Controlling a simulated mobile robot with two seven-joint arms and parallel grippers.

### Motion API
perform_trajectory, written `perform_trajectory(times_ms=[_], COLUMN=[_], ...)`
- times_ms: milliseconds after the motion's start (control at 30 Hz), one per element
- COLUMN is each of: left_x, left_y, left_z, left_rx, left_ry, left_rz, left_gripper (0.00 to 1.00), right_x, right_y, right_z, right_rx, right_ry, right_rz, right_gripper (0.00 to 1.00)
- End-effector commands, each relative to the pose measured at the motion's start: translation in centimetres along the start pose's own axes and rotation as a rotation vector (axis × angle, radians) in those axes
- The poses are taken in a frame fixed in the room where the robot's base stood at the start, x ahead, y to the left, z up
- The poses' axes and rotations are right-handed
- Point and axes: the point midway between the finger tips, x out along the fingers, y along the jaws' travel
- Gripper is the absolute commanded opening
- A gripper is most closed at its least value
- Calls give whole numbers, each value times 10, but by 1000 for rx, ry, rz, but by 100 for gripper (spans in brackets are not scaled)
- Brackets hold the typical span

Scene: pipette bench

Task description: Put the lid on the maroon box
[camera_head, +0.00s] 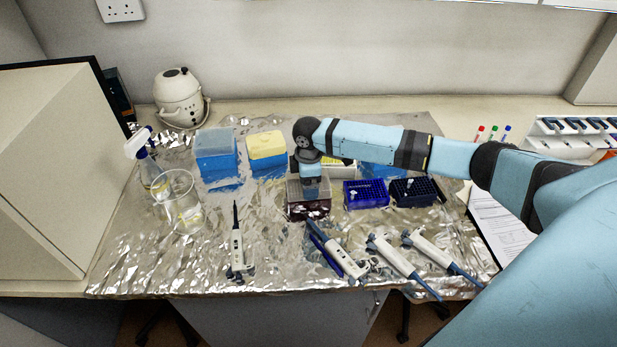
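The maroon box (309,209) stands on the foil-covered bench near the middle of the head view. A translucent greyish lid (295,193) shows at the top of the box; whether it is seated or held just above the rim is not clear. My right arm comes in from the right, and my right gripper (312,184) points down right over the lid and box. Its fingers are small and partly hidden by the wrist, so their opening does not show. My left gripper is not in view.
An open blue rack (365,194) and a dark navy rack (416,192) stand to the right. A blue lidded box (216,154) and a yellow-topped box (266,150) stand behind left. Several pipettes (237,245) lie in front. A glass beaker (180,203) is at left.

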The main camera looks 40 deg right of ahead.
Motion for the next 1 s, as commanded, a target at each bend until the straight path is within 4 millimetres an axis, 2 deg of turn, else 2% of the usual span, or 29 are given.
perform_trajectory(times_ms=[833,867,900,1000], left_x=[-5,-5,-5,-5], left_y=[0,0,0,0], left_z=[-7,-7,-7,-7], left_rx=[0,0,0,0], left_ry=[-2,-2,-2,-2], left_rz=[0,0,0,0], left_gripper=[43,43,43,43], right_x=[1,1,1,1], right_y=[0,0,0,0], right_z=[0,0,0,0], right_rx=[0,0,0,0], right_ry=[0,0,0,0], right_rz=[1,1,1,1], right_gripper=[66,91,100,100])
